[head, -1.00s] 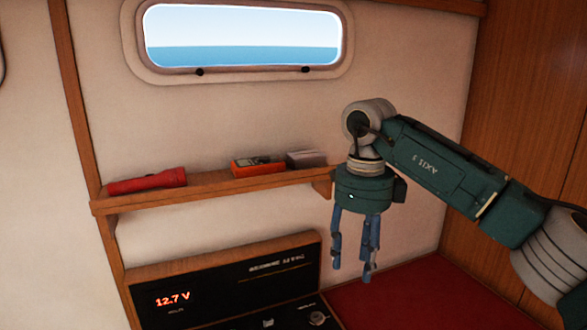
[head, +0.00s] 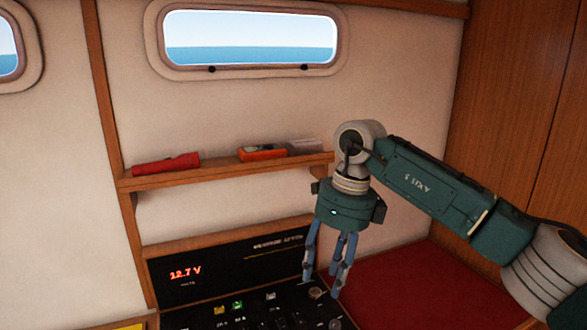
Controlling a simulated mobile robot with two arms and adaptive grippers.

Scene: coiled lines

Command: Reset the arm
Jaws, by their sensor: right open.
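My right gripper (head: 332,276) comes in from the right on a green arm. Its blue fingers point down, apart and with nothing between them. In the picture it hangs over the right end of the dark switch panel (head: 215,280), beside the red cushion (head: 400,284). I cannot tell how high above the panel the fingertips are. My left gripper is not in the head view.
A wooden shelf (head: 215,174) on the wall holds a red flashlight (head: 165,164), an orange device (head: 262,153) and a pale box (head: 304,146). The panel display (head: 185,272) reads 12.7 V. A window (head: 250,38) is above. A wooden wall (head: 515,110) stands at right.

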